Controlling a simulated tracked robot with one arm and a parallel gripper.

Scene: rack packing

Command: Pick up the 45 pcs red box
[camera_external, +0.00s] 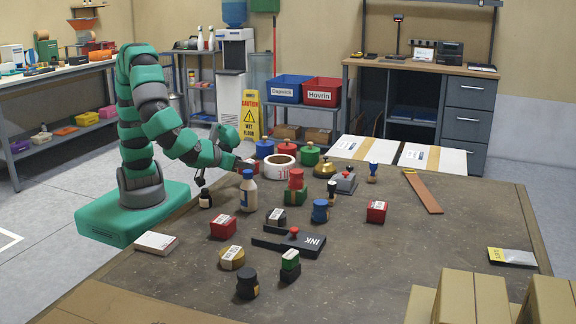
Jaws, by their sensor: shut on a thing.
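My gripper (239,163) is at the end of the green arm, above the table's far left part. Two other red boxes with white labels sit on the table: one (223,227) at the left front, one (377,212) right of the middle. The label print is too small to read, so I cannot tell which box says 45 pcs.
A small dark bottle (205,198) stands below the gripper. A white tape roll (279,167) and blue, red and green containers stand behind. Several stamps and a black ink pad (303,242) crowd the middle of the table (400,265). Cardboard boxes (474,297) stand at front right.

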